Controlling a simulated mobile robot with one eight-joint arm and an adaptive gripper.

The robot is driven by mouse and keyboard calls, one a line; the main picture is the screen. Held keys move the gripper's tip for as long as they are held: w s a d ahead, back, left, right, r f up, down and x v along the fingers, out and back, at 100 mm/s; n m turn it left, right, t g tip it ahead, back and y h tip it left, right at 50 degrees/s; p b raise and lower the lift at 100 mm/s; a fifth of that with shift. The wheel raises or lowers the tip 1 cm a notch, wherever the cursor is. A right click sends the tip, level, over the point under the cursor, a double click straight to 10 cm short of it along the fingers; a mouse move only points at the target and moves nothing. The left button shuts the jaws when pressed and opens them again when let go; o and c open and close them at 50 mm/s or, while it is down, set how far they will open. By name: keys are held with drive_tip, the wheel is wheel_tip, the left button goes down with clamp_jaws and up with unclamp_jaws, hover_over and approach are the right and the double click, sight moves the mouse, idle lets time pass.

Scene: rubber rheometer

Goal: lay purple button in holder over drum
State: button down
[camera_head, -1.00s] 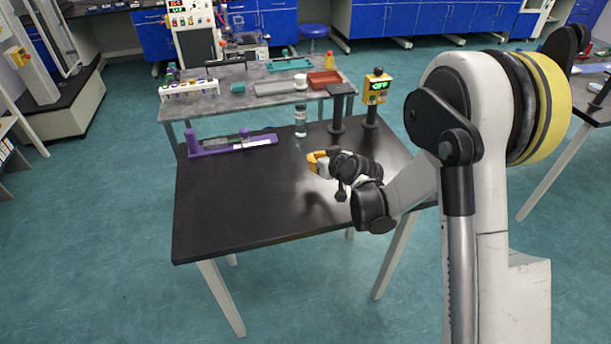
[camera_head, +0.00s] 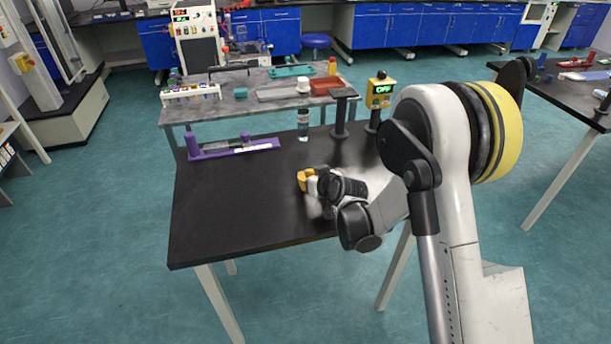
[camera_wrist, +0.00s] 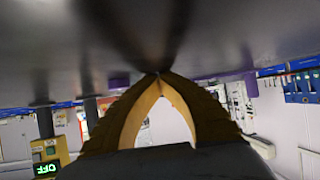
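A long purple apparatus (camera_head: 235,152) lies near the back left of the black table (camera_head: 235,205). I cannot make out a separate purple button or tell the holder and drum apart. My gripper (camera_head: 302,180) is low over the middle of the table, right of and nearer than the apparatus. In the wrist view its yellow fingers (camera_wrist: 160,76) meet at the tips, with nothing visible between them. Some purple (camera_wrist: 225,77) shows beyond them.
A clear bottle (camera_head: 303,124) stands at the back edge. A dark stand (camera_head: 340,120) and a yellow box reading OFF (camera_head: 380,92) stand at the back right. A grey bench (camera_head: 240,107) behind holds a tube rack and trays. The table's front left is clear.

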drive_tip(key=shift+s+f, duration=0.1)
drive_tip(key=shift+f, duration=0.25)
drive_tip(key=c, duration=1.5)
unclamp_jaws()
drive_tip(key=shift+o, duration=0.4)
drive_tip(key=shift+s+d, duration=0.1)
drive_tip(key=shift+r, duration=0.1)
drive_tip(key=shift+o, duration=0.3)
drive_tip(key=p+v, duration=0.1)
drive_tip(key=v, duration=0.3)
drive_tip(key=p+v, duration=0.2)
drive_tip(key=v, duration=0.2)
drive_tip(key=r+p+v, duration=0.1)
drive_tip(key=v, duration=0.3)
drive_tip(key=shift+r, duration=0.15)
drive_tip(key=s+d+r+m+g+h, duration=0.2)
drive_tip(key=s+d+r, duration=0.5)
drive_tip(key=s+r, duration=0.3)
drive_tip(key=s+d+r+m+g+h, duration=0.1)
drive_tip(key=s+d, duration=0.3)
drive_tip(key=s, duration=0.4)
drive_tip(key=s+d+r+m+h, duration=0.2)
drive_tip(key=s+d+r, duration=0.1)
drive_tip(key=s, duration=0.6)
drive_tip(key=shift+d+r+g+h, duration=0.3)
drive_tip(key=shift+d+g, duration=0.1)
drive_tip(key=shift+d, duration=0.45)
